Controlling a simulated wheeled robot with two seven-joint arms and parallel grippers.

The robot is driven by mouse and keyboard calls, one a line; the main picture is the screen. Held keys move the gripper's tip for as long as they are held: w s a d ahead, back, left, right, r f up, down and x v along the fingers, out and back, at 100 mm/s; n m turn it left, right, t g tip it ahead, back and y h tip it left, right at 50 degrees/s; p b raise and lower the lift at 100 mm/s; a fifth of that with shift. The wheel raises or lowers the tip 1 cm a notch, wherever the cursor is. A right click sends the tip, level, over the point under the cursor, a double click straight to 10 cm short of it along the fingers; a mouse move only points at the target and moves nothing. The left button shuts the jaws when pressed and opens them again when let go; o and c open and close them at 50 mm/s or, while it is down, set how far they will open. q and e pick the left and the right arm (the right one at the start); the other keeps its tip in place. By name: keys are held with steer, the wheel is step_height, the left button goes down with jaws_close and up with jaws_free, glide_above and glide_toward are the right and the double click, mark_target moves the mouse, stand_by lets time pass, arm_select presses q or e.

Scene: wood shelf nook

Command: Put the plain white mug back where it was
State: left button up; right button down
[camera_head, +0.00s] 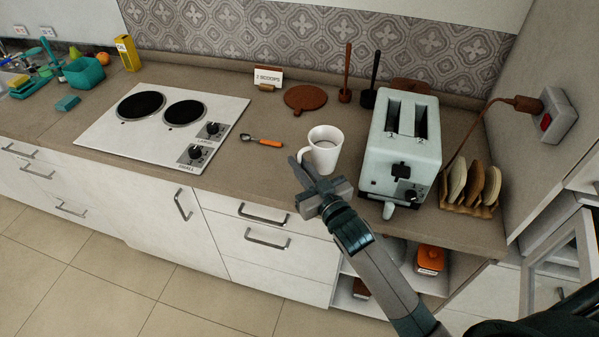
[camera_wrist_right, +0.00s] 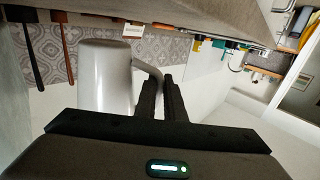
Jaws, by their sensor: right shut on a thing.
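The plain white mug (camera_head: 328,148) is upright near the front of the counter, just left of the toaster. Its handle is on its left side. My right gripper (camera_head: 309,172) is shut on the handle, at the mug's front left. In the right wrist view the picture is upside down. There the mug (camera_wrist_right: 103,75) stands beside the two dark fingers (camera_wrist_right: 160,98), which close on the handle. I cannot tell whether the mug's base touches the counter. My left gripper is not in view.
A pale toaster (camera_head: 399,150) stands close right of the mug. A round brown trivet (camera_head: 306,98) lies behind it. An orange-handled scoop (camera_head: 262,141) lies left, beside the hob (camera_head: 150,140). A small sign (camera_head: 268,77) reads "2 SCOOPS". Bare counter (camera_head: 262,115) lies between scoop and sign.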

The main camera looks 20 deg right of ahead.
steer(key=shift+f, duration=1.55)
steer(key=shift+f, duration=0.1)
steer(key=c, duration=1.8)
jaws_free()
steer(key=shift+f, duration=0.1)
steer(key=shift+c, duration=0.2)
steer(key=s+d+b, duration=0.2)
steer(key=s, duration=0.9)
steer(key=shift+s+d+b, duration=0.15)
steer(key=shift+s+b, duration=0.25)
